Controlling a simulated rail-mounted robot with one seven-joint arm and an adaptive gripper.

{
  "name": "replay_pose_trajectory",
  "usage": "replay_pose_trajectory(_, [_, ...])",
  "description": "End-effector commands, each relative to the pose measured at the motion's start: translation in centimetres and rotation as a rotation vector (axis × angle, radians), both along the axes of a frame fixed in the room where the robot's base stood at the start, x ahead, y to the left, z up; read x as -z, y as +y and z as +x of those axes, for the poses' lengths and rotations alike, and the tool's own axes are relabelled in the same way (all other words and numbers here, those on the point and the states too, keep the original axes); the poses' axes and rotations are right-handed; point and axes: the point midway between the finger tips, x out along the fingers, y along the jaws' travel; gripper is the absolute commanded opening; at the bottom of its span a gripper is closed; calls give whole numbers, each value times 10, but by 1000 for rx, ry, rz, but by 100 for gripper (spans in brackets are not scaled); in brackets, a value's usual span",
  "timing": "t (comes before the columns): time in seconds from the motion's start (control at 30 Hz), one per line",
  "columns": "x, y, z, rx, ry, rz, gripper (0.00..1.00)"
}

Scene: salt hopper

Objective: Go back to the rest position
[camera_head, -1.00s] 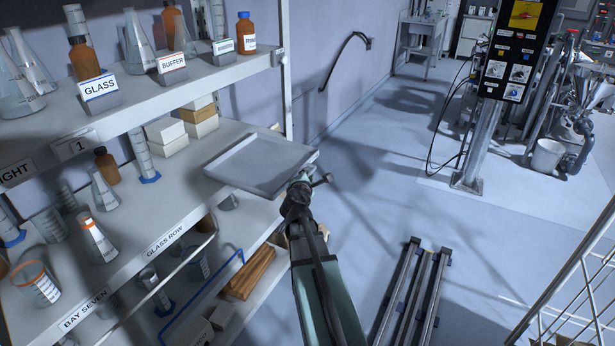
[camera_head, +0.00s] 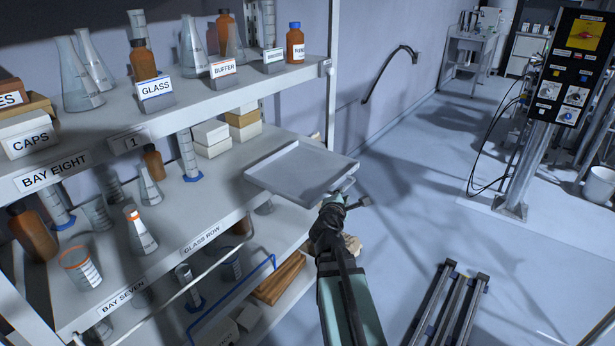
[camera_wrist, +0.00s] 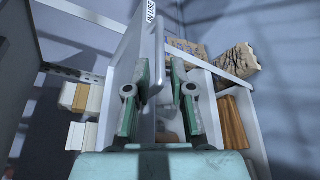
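My gripper (camera_head: 345,196) is at the front right edge of a shallow grey tray (camera_head: 300,168), which lies level at the end of the middle shelf (camera_head: 215,185). In the wrist view my gripper (camera_wrist: 160,98) has its two green fingers apart, with a gap between them. The tray (camera_wrist: 150,55) shows as a pale panel whose edge runs down by that gap. I see nothing clamped, but whether a finger touches the tray is hard to tell.
Flasks, brown bottles and labelled boxes stand on the shelves to the left. A shelf post (camera_head: 332,110) rises behind the tray. Metal rails (camera_head: 450,305) lie on the floor at right, and a control panel (camera_head: 572,65) stands farther back. Open floor lies right of my arm.

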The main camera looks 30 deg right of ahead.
Motion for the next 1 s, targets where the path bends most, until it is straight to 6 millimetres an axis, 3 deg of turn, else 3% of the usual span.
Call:
replay_pose_trajectory(0.23, [3,-3,-4,44,-47,64,23])
replay_pose_trajectory(0.37, [19,-8,-17,155,-137,237,23])
replay_pose_trajectory(0.47, [62,-4,-35,296,-204,451,23])
replay_pose_trajectory(0.67, [168,39,-68,542,-209,786,23])
replay_pose_trajectory(0.8, [244,86,-100,729,-159,973,23])
replay_pose_trajectory(1.0, [334,161,-158,992,-39,1146,23])
